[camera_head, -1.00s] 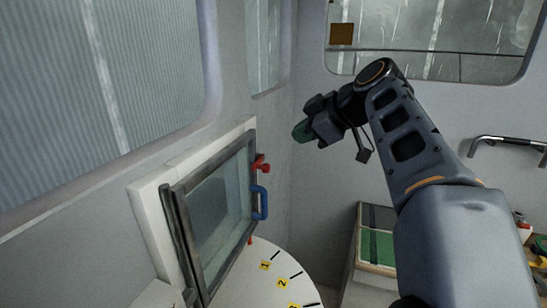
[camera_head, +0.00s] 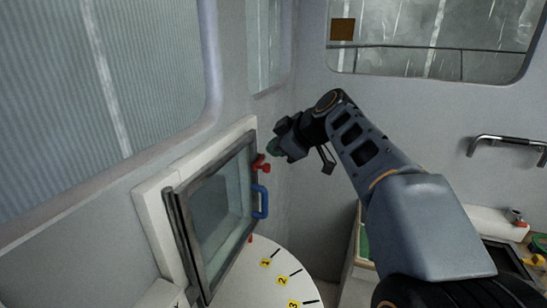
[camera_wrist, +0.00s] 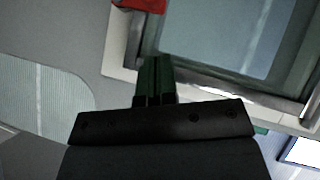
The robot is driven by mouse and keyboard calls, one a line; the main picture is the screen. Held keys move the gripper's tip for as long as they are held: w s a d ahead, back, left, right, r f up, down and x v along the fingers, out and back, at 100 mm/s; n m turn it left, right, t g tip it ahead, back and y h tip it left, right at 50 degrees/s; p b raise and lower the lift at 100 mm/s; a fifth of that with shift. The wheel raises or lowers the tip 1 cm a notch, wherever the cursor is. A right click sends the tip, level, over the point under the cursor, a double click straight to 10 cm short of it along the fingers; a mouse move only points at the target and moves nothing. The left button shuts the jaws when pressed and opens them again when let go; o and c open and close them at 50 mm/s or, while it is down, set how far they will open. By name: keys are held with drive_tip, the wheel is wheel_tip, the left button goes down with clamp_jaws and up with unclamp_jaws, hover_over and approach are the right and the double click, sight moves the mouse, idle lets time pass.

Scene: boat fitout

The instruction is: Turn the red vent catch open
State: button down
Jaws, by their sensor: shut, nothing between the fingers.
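The red vent catch (camera_head: 262,163) sits on the upper right edge of the framed vent window (camera_head: 222,205), above a blue handle (camera_head: 260,202). My gripper (camera_head: 273,147) is just above and to the right of the catch in the head view, with a small visible gap or near touch that I cannot judge. In the wrist view my gripper (camera_wrist: 154,68) shows its green fingers shut together and empty. Part of the red catch (camera_wrist: 140,4) shows at the top edge there, ahead of the fingertips. The window frame (camera_wrist: 215,72) lies ahead and to the right.
A round white table (camera_head: 245,285) with yellow number tags stands below the window. A grey wall with a grab rail (camera_head: 507,145) is on the right. A white roll and small items lie on a counter at the lower right.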

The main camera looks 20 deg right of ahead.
sight(261, 166)
drive_tip(key=shift+w+a+f+p, duration=0.1)
drive_tip(key=shift+w+f+p, duration=0.25)
drive_tip(key=shift+f, duration=0.5)
drive_tip(key=shift+w+a+f+p, duration=0.1)
drive_tip(key=shift+w+f, duration=0.5)
drive_tip(key=shift+f, duration=0.2)
drive_tip(key=shift+w+f+p, duration=0.25)
drive_tip(key=shift+w+f, duration=0.2)
drive_tip(key=shift+f, duration=0.4)
